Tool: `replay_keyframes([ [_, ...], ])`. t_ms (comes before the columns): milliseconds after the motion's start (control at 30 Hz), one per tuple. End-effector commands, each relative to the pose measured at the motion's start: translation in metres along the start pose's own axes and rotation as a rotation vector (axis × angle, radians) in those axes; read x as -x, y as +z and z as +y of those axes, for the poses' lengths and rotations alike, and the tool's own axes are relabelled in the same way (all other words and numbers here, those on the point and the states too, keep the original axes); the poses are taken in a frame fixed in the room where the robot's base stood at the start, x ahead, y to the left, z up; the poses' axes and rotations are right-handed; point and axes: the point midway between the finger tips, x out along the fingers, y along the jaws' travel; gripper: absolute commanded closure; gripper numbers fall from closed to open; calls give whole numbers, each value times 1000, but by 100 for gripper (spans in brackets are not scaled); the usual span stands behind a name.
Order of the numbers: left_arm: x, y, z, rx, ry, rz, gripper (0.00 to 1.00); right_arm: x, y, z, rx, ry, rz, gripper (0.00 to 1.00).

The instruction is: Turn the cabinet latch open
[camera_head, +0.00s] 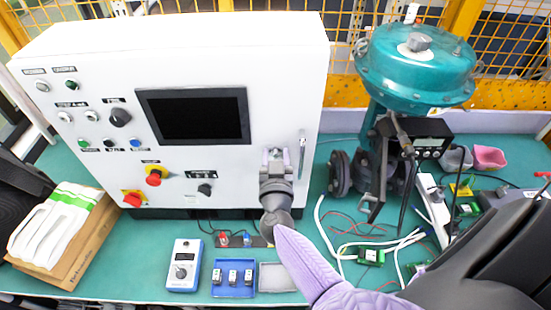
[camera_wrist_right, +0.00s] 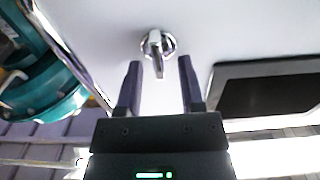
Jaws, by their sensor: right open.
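The white control cabinet (camera_head: 230,60) stands on the green table, its front face toward me. The cabinet latch (camera_wrist_right: 158,45) is a small chrome knob with a lever on the white face, seen in the right wrist view. My left gripper is not in view.
A chrome bar (camera_head: 302,150) runs along the cabinet's right edge. A black screen (camera_head: 195,115) is left of the gripper. A teal valve actuator (camera_head: 415,70) stands to the right. A blue tray (camera_head: 232,292), a meter (camera_head: 184,265) and loose cables lie in front.

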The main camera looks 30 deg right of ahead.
Motion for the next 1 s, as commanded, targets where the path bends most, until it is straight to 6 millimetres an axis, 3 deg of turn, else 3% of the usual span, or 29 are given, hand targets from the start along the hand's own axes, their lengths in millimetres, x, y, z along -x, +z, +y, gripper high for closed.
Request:
replay_keyframes([
  [267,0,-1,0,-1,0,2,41,-3,-1,0,-1,-1,0,54],
  [400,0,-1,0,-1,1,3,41,-3,-1,0,-1,-1,0,83],
  [500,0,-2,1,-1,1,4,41,-3,-1,0,-1,-1,-1,100],
  [1000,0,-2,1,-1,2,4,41,-1,3,0,-16,-2,-10,100],
])
